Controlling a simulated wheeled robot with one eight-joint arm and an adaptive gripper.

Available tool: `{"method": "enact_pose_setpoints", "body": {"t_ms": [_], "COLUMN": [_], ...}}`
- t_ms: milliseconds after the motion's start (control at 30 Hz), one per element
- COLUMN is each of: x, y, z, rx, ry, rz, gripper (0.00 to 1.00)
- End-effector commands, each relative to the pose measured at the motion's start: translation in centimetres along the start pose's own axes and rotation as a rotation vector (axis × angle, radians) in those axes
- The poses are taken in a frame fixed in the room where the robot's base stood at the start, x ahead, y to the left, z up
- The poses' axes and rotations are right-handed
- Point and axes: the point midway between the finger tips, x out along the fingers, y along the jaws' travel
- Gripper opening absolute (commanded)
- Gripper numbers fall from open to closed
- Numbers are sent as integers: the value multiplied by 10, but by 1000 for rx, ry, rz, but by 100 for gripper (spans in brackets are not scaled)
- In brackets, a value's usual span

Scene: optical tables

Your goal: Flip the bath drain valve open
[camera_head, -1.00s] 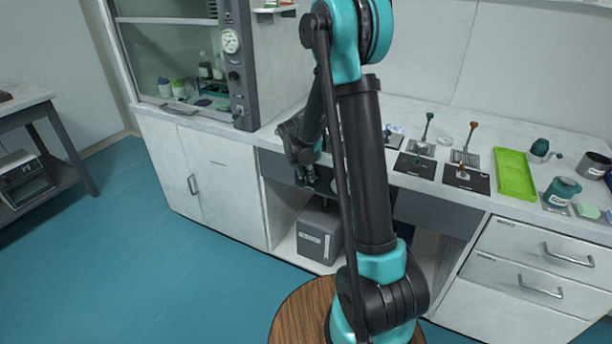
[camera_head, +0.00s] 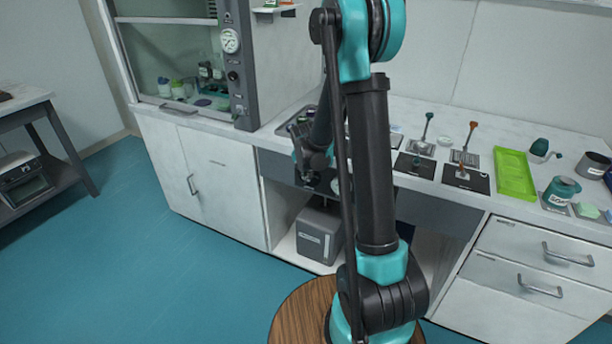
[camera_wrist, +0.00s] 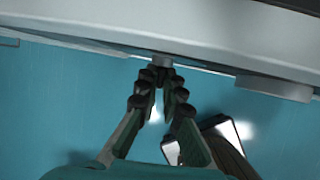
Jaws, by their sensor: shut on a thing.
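My gripper (camera_wrist: 163,74) points at a small grey stub (camera_wrist: 162,60) under a pale rounded edge (camera_wrist: 150,28) in the wrist view. Its fingers are closed together on this stub, which seems to be the drain valve; its lever shape and position cannot be made out. In the head view my gripper (camera_head: 308,178) is low in front of the counter's front edge, left of my upper arm. A dark, open-topped unit (camera_head: 297,124), possibly the bath, shows partly on the counter behind my arm. My arm hides the rest.
The counter to the right holds upright levers on plates (camera_head: 424,135), a bright green tray (camera_head: 515,175) and a teal jar (camera_head: 560,192). A fume hood (camera_head: 175,60) stands left. A grey box (camera_head: 320,233) sits in the open bay below the counter.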

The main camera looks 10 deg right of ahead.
Motion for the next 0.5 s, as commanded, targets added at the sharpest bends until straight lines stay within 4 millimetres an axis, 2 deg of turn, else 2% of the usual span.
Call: {"method": "enact_pose_setpoints", "body": {"t_ms": [500], "x": [2], "y": [-11], "z": [0], "rx": [145], "ry": [-1], "rz": [342], "gripper": [0]}}
